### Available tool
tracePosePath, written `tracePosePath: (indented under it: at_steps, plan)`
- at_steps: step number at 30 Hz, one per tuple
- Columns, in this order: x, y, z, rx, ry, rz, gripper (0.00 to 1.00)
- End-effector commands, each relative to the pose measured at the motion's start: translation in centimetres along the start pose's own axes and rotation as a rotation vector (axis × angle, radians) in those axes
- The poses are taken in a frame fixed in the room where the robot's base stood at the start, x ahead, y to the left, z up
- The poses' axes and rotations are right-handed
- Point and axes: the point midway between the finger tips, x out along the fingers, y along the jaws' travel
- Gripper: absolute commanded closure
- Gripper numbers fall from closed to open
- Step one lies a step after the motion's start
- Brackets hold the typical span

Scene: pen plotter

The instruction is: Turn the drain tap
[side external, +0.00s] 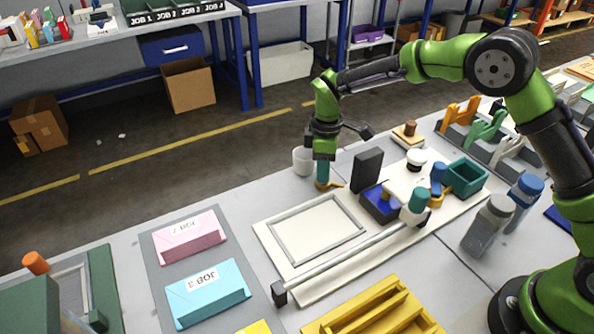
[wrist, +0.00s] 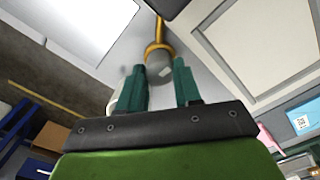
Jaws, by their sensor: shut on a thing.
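The drain tap (side external: 333,184) shows as a small yellow-orange lever at the left back edge of the white plotter board, beside a dark upright block. My gripper (side external: 323,183) points down over it, its teal fingers at the lever. In the wrist view the tap's yellow arm (wrist: 158,34) runs away from a rounded grey end. My gripper (wrist: 159,68) has its two teal fingers on either side of that grey end and is shut on it. The tap's lower part is hidden from the side.
A white cup (side external: 303,160) stands just behind my gripper. The dark upright block (side external: 366,169) is close on the right. A blue tray (side external: 378,207), pen holders and the plotter rail (side external: 350,258) lie further right and in front. The table left of the board has free room.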

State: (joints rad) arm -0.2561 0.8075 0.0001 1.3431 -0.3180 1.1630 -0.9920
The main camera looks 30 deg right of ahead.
Motion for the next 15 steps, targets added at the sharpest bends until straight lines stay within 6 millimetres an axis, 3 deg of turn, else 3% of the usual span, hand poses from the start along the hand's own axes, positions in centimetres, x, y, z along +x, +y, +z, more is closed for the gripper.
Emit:
tracePosePath:
  at_steps: [15]
  plan:
    - [-0.09, 0.05, -0.01, 0.411, 0.001, 0.0, 0.97]
